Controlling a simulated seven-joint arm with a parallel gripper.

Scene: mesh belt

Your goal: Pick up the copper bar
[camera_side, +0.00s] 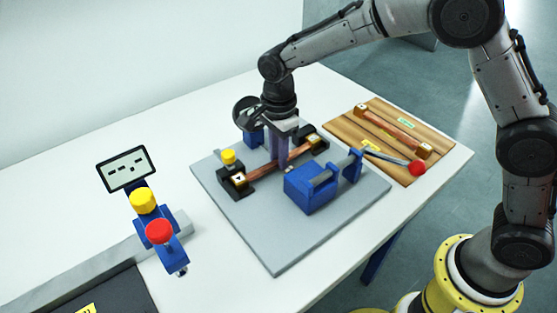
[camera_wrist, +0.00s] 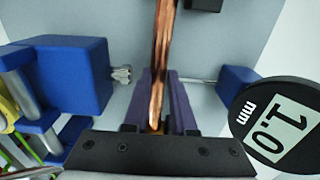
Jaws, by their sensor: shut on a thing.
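A copper bar (camera_side: 262,172) lies across the grey plate (camera_side: 262,240) in the side view, with its ends at two black holders (camera_side: 235,186). My gripper (camera_side: 280,163), with purple fingers, points down and is shut on the bar near its middle. In the wrist view the copper bar (camera_wrist: 160,55) runs from the top edge down between the purple fingers (camera_wrist: 162,105). I cannot tell whether the bar's ends touch the holders. A second copper bar (camera_side: 395,130) lies on the wooden board at the right.
Blue blocks (camera_side: 308,188) with metal spindles stand close on both sides of the bar. A small screen (camera_side: 126,168) and a blue device with yellow and red knobs (camera_side: 158,230) stand left.

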